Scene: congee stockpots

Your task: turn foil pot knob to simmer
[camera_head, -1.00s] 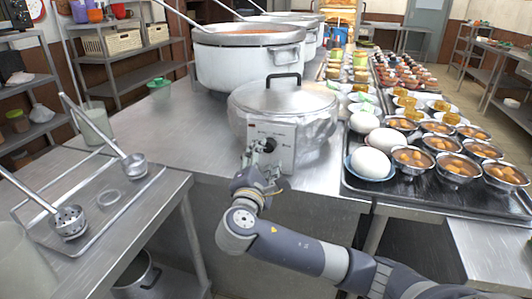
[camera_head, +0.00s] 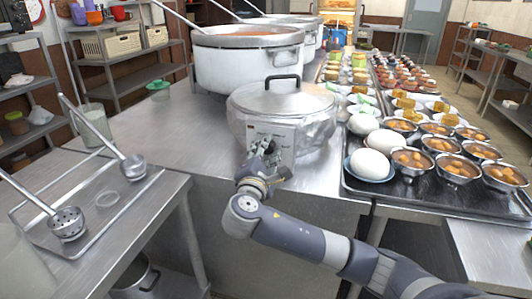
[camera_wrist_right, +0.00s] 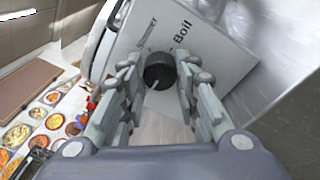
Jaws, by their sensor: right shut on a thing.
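The foil-wrapped pot (camera_head: 318,140) with a flat metal lid and black handle stands at the counter's front edge. Its pale control panel (camera_head: 284,142) faces me. In the right wrist view the dark round knob (camera_wrist_right: 160,70) sits between the fingertips of my right gripper (camera_wrist_right: 157,76). The word "Simmer" (camera_wrist_right: 146,35) is printed on the panel left of the word "Boil" (camera_wrist_right: 182,31). In the head view my right gripper (camera_head: 265,160) is at the panel, shut on the knob and partly covering it. My left gripper is not in view.
A black tray (camera_head: 358,195) with white eggs and several metal bowls lies close right of the pot. Large stockpots (camera_head: 250,65) stand behind it. A side table (camera_head: 135,235) at left holds ladles on a tray. The counter left of the pot is mostly clear.

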